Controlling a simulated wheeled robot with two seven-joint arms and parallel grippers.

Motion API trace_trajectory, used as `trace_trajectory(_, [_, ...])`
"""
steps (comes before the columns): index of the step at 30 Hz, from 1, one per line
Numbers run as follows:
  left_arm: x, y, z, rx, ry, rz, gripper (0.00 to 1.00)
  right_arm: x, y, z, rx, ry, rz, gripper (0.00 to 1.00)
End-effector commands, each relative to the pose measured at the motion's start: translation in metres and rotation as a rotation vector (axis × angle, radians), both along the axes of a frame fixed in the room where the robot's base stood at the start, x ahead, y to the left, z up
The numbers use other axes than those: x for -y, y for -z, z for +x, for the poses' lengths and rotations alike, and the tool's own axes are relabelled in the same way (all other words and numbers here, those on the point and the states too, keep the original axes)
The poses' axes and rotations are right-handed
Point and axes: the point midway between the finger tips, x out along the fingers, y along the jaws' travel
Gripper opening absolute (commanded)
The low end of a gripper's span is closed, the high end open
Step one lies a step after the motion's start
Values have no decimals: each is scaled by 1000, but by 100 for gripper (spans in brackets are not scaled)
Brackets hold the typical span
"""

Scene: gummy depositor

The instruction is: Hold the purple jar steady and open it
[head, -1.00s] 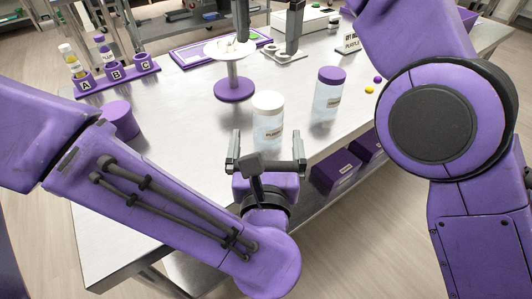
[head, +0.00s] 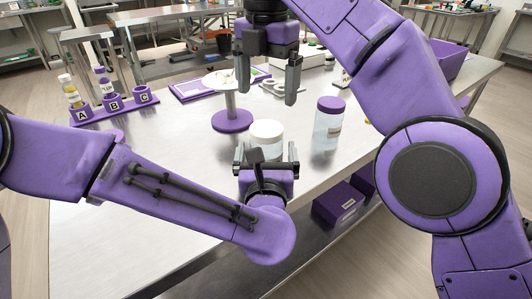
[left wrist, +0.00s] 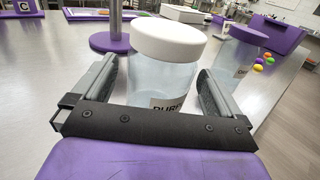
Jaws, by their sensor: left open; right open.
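A clear jar with a white lid (head: 266,130) stands upright on the metal table; its partly hidden label seems to begin with "PUR". Another clear jar, with a purple lid (head: 331,105), stands to its right. My left gripper (head: 266,156) is open, with its fingers on either side of the white-lidded jar. In the left wrist view, the jar (left wrist: 165,78) sits between the fingers with gaps at both sides. My right gripper (head: 268,88) is open and empty, pointing down, and appears above the white-lidded jar.
A purple-based stand with a white top (head: 232,120) is behind the jars. A purple rack marked A, B, C (head: 113,106) holds tubes at the back left. Purple bins (head: 338,204) sit below the table's edge. The table's left front is clear.

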Motion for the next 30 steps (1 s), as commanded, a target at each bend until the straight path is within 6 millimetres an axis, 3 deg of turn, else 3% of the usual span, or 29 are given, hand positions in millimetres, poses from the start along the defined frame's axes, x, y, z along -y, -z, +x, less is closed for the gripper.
trace_trajectory(4, [0, 0, 0, 0, 0, 0, 100, 0, 0, 0, 0, 0, 0, 93])
trace_trajectory(5, [0, 0, 0, 0, 0, 0, 94, 0, 0, 0, -1, 0, 1, 93])
trace_trajectory(12, [0, 0, 0, 0, -1, 0, 15, 0, 0, 0, -1, 0, 1, 93])
trace_trajectory(14, [0, 0, 0, -1, -1, 0, 0, 0, 0, 0, -1, 7, 1, 93])
trace_trajectory(17, [0, 0, 0, -1, -1, 0, 0, 0, 0, 0, -1, 89, 1, 93])
trace_trajectory(20, [0, 0, -1, -1, -1, 0, 0, 0, 0, 0, -1, 300, 1, 93])
trace_trajectory(30, [0, 0, -1, -1, -1, 0, 0, 0, 0, 0, -1, 1360, 0, 93])
